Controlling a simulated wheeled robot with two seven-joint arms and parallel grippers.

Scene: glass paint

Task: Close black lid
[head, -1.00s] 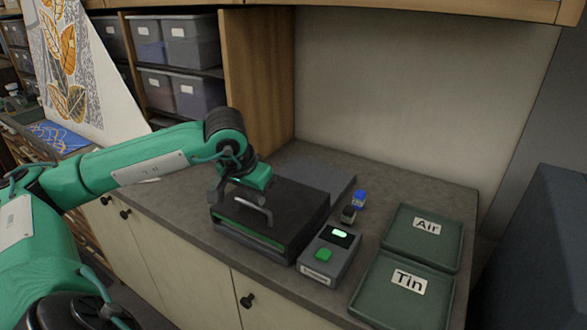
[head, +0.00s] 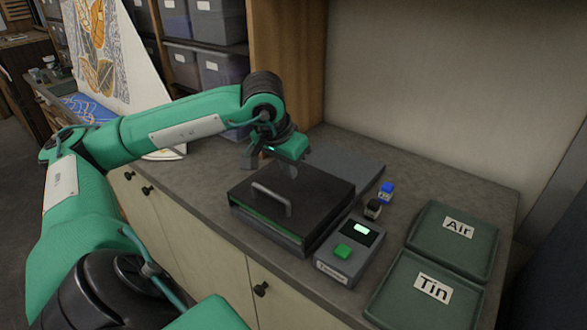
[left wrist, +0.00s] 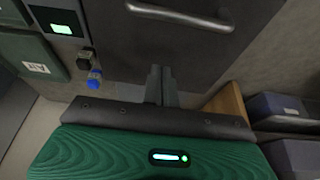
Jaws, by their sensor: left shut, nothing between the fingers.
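The black lid (head: 318,190) lies nearly flat over a low dark box on the counter, its metal handle (head: 270,198) near the front edge. A thin green strip (head: 262,222) shows under the front edge; I cannot tell whether the lid is fully seated. My left gripper (head: 288,170) is shut and empty over the far part of the lid, behind the handle. In the left wrist view its fingers (left wrist: 160,85) are together over the dark lid (left wrist: 140,50), with the handle (left wrist: 180,17) beyond them. Contact is unclear. My right gripper is out of view.
A grey control box (head: 345,255) with a green button stands right of the black box. Two small bottles, blue-capped (head: 386,192) and black-capped (head: 373,208), stand behind it. Green trays marked Air (head: 480,265) and Tin (head: 400,308) lie at the right.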

